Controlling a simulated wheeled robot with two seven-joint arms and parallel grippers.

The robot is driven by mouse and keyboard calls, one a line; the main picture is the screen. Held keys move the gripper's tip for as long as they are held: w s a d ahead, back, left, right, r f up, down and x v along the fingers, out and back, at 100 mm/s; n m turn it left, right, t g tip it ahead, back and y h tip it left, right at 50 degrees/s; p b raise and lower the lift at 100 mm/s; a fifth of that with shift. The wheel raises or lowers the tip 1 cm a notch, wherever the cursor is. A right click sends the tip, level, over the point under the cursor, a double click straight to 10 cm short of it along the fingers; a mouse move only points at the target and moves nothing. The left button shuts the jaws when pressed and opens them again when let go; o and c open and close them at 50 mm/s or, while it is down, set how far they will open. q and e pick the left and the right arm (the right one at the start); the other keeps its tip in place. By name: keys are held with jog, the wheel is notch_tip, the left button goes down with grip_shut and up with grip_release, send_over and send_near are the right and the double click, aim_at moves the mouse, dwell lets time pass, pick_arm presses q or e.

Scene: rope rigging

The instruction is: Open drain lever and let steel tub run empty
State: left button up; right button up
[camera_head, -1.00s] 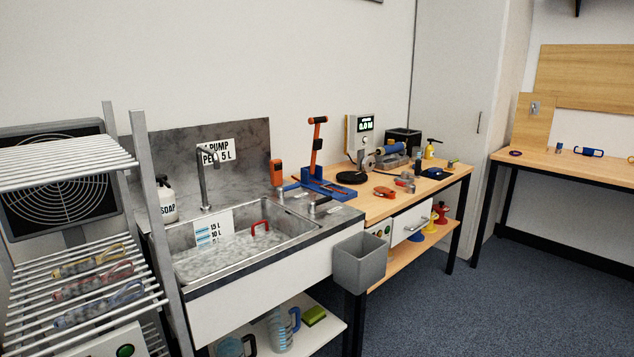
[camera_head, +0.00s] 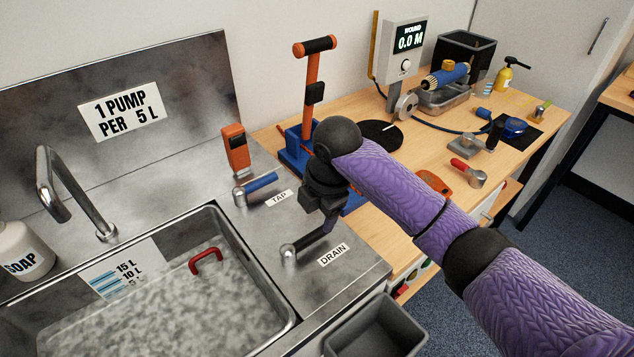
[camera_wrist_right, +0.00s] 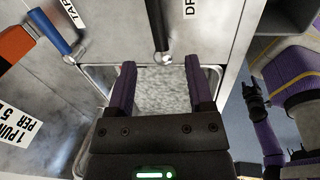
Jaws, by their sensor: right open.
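The steel tub (camera_head: 285,334) is at lower left in the head view. Mottled grey liquid (camera_head: 170,310) fills its lower part and reaches about the lowest mark of the level label (camera_head: 127,276). The drain lever (camera_head: 289,251) is on the counter right of the tub, beside its DRAIN label (camera_head: 333,254). My right gripper (camera_head: 318,222) is above its handle, partly hiding it. In the right wrist view, the gripper (camera_wrist_right: 160,75) is open and empty, with the black lever handle (camera_wrist_right: 160,25) just beyond the fingertips. My left arm seems to show at right there; its jaws are unclear.
The blue tap lever (camera_head: 262,182) and an orange device (camera_head: 235,150) are behind the drain lever. A red handle (camera_head: 206,260) stands in the tub. A faucet (camera_head: 70,190) and soap bottle (camera_head: 22,250) are at left. A grey bin (camera_head: 375,328) hangs at the counter front.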

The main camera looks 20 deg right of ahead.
aim_at(313, 235)
jog(key=f+b, duration=0.1)
jog(key=f, duration=0.1)
jog(key=w+f+b, duration=0.1)
jog(key=f, duration=0.2)
jog(key=f+b, duration=0.1)
jog(key=f, duration=0.1)
jog(key=shift+w+a+f+b, duration=0.3)
jog(key=shift+f+b, duration=0.1)
jog(key=shift+w+f, duration=0.1)
jog(key=shift+f, duration=0.35)
pick_arm(q)
jog(key=f, duration=0.4)
jog(key=shift+s, duration=0.4)
jog(key=shift+w, duration=0.1)
pick_arm(e)
jog(key=c, duration=0.4)
grip_shut()
pick_arm(q)
jog(key=shift+w+a, duration=0.1)
jog(key=shift+w, duration=0.05)
